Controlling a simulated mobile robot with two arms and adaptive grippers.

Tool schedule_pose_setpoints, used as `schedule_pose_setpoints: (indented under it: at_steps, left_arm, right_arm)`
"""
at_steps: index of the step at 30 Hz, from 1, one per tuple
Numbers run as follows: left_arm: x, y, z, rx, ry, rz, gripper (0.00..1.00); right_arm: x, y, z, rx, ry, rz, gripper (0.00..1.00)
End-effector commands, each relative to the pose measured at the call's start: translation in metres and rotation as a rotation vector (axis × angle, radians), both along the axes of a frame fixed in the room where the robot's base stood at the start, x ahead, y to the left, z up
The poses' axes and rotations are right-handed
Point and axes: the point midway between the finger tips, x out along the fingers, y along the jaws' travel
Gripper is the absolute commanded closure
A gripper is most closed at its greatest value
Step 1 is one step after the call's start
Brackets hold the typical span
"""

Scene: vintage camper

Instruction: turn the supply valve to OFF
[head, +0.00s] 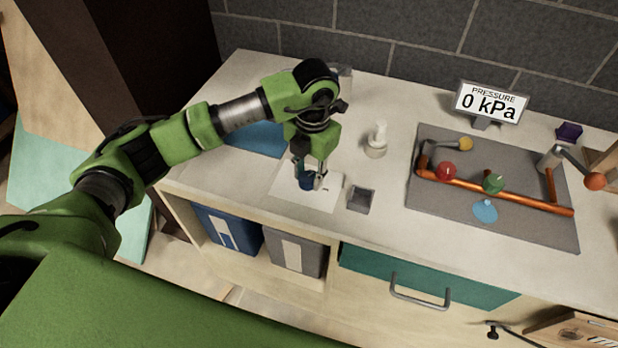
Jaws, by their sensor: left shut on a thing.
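A grey board (430,205) on the counter carries copper-orange pipework (530,204). On it are a yellow-tipped lever (465,144), a red knob (447,171), a green knob (493,183) and, at the right end, a lever with an orange ball (594,181). No readable label shows which is the supply valve. A display (491,102) reads "PRESSURE 0 kPa". My left gripper (311,182) points down over a white sheet, left of the board and apart from it. It is shut on a small dark blue thing (306,184), partly hidden by the fingers. My right gripper is out of view.
A white bottle-like item (376,140) and a small grey open box (361,199) stand between my left gripper and the board. A white sheet (318,201) and a blue mat (255,138) lie on the counter. A dark purple block (569,131) sits at the back right.

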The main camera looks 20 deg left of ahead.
Motion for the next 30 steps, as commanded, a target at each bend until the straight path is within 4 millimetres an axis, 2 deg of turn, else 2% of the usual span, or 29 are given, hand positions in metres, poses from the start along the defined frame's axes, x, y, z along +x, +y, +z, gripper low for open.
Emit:
schedule_pose_setpoints:
  at_steps: [3,15,30]
  left_arm:
    - [0.001,0.000,-0.002,0.000,-0.004,0.107,0.94]
    - [0.002,0.001,0.000,-0.001,-0.003,0.395,0.94]
    - [0.002,0.002,0.001,0.000,-0.002,0.508,0.94]
  right_arm:
    - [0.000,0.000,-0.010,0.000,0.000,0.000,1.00]
    - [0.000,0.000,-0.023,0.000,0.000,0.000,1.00]
    - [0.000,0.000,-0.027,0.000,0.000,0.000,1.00]
